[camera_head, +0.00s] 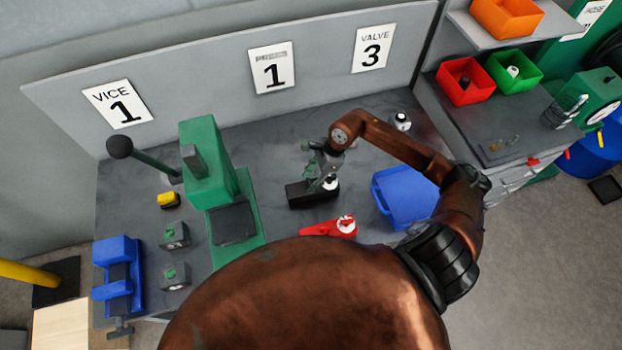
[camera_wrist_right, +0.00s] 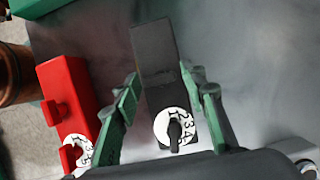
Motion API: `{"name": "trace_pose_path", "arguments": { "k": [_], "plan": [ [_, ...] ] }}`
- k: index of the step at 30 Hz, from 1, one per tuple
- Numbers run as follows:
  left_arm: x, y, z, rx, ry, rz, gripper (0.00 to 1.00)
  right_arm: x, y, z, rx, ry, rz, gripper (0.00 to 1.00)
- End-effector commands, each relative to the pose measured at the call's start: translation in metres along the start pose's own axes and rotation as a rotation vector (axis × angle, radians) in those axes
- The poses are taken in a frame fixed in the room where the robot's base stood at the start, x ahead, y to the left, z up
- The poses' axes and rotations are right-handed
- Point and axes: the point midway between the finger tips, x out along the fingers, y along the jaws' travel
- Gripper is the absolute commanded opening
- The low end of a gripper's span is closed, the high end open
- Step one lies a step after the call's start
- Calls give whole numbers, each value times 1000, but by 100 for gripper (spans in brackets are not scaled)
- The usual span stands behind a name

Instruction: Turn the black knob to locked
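A black block (camera_head: 303,198) lies on the grey workbench (camera_head: 290,140); it also shows in the right wrist view (camera_wrist_right: 152,50). A white numbered dial with a black knob (camera_wrist_right: 175,133) sits at its near end in that view. My right gripper (camera_head: 322,180) is over this block in the head view. In the right wrist view, its green fingers (camera_wrist_right: 160,85) are apart on either side of the block, with nothing clearly gripped. I cannot tell the knob's exact setting. My left gripper is not in view.
A red block with a similar dial (camera_head: 330,228) lies close by, left of the fingers in the wrist view (camera_wrist_right: 66,100). A blue bin (camera_head: 405,195) stands to the right. A green press (camera_head: 205,165) and blue vice (camera_head: 118,275) stand left. Red (camera_head: 466,93) and green bins (camera_head: 513,82) sit farther right.

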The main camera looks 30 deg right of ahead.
Motion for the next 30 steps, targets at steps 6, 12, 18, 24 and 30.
{"name": "trace_pose_path", "arguments": {
  "k": [6, 12, 18, 24, 30],
  "plan": [
    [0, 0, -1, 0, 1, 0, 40, 0, 0, 0, 0, -1, 0, 22],
    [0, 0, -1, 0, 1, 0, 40, 0, 0, 0, 0, -1, 0, 8],
    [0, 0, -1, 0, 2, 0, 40, 0, 0, 0, 5, -1, -2, 4],
    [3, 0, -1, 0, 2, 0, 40, 0, 0, 0, 49, 0, -21, 4],
    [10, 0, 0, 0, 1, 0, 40, 1, 2, 0, 160, 0, -68, 4]
  ]
}}
